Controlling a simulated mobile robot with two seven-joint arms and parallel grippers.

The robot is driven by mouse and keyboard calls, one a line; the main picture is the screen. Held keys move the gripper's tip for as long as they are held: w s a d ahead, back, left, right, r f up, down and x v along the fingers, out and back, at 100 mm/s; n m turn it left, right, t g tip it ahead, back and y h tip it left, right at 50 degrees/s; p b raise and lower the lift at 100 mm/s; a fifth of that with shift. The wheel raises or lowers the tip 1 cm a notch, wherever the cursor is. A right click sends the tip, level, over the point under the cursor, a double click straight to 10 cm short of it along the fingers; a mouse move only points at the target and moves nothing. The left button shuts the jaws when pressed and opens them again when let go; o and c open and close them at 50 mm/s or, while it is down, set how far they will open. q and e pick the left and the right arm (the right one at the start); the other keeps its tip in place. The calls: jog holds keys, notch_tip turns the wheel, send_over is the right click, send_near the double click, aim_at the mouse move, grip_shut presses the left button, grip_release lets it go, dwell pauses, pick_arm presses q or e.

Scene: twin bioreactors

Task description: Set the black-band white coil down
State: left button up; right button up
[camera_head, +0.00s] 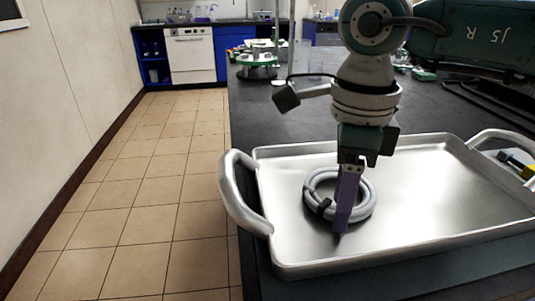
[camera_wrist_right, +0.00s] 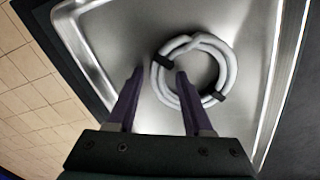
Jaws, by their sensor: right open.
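The white coil (camera_head: 366,207) with black bands lies flat in the metal tray (camera_head: 445,195), left of the tray's middle. In the wrist view the coil (camera_wrist_right: 226,62) shows a black band at its left and another at its lower right. My right gripper (camera_head: 341,236) points down over the coil and hides part of it. In the wrist view my right gripper (camera_wrist_right: 157,72) is open, with one purple finger outside the ring and the other at the ring's near left part. I cannot tell whether the fingers touch the coil. My left gripper is not in view.
The tray has raised handles at its left (camera_head: 238,195) and right ends and stands on a dark bench (camera_head: 262,110). A yellow and black item (camera_head: 517,164) lies beyond the right handle. The tray's right half is bare. Tiled floor (camera_head: 140,210) lies to the left.

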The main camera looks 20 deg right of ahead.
notch_tip(320, 180, up, 12)
jog(key=p, duration=0.1)
jog(key=shift+r, duration=0.2)
jog(key=shift+a, duration=0.1)
